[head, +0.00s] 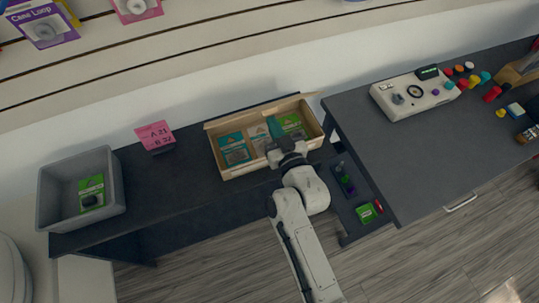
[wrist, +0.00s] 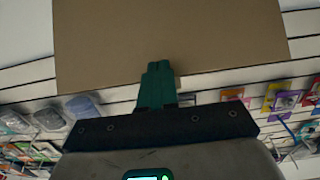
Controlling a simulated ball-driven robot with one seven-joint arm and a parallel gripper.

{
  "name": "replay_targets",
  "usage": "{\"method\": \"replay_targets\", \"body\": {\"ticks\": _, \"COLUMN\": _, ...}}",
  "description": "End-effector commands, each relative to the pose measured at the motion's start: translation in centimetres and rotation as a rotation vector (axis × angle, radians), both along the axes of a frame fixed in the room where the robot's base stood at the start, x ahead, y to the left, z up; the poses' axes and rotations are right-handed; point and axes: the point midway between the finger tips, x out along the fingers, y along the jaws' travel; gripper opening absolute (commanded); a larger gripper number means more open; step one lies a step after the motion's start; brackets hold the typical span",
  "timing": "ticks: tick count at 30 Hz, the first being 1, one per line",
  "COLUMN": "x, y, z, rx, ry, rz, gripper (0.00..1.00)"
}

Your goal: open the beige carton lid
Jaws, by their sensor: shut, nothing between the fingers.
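The beige carton (head: 240,171) sits on the dark low bench in the head view, with its top open and several green and pale packs visible inside. Its lid (head: 260,110) shows as a thin strip along the back edge, seemingly raised and seen nearly edge-on. In the wrist view a flat brown panel, seemingly the lid (wrist: 170,35), fills the upper middle. My gripper (wrist: 158,68) has its green fingers together, in front of the panel's lower edge; whether they touch is unclear.
A grey bin (head: 113,185) with a green pack stands at the left of the bench, and a pink sign (head: 154,135) stands between bin and carton. A higher dark table (head: 390,150) with a cream device (head: 415,95) is close on the right. Wall slats rise behind.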

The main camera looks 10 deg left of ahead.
Motion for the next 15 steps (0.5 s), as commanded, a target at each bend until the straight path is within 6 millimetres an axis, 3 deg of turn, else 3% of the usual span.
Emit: {"method": "replay_targets", "body": {"ticks": 15, "x": 0.40, "y": 0.33, "z": 0.33, "rx": -0.001, "ry": -0.001, "rz": 0.001, "gripper": 0.00}}
